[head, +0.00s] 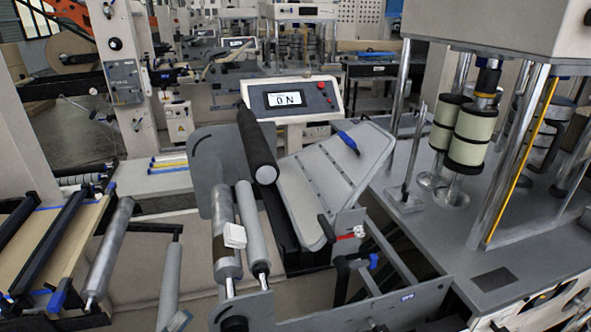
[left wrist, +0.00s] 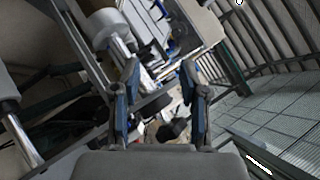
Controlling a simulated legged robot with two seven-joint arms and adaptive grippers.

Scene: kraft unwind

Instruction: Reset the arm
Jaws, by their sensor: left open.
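My left gripper (left wrist: 160,72) shows in the left wrist view with its two blue-padded fingers spread apart. Nothing is held between them. Machine frames and rollers show beyond the fingers, blurred. In the head view I cannot clearly pick out either gripper. The unwind machine has a thick black roller (head: 257,146) tilted in front of a grey slotted plate (head: 325,185). Two grey rollers, a left one (head: 224,225) and a right one (head: 252,228), stand below it. A small white block (head: 234,235) is at the left roller. My right gripper is not in view.
A console (head: 290,99) behind the rollers reads "0 N" and has red buttons. A press with tall posts (head: 510,150) and cream rolls (head: 478,137) stands at the right. Black rollers and a brown sheet (head: 60,235) are at the left. Metal grating (left wrist: 275,110) shows at right in the wrist view.

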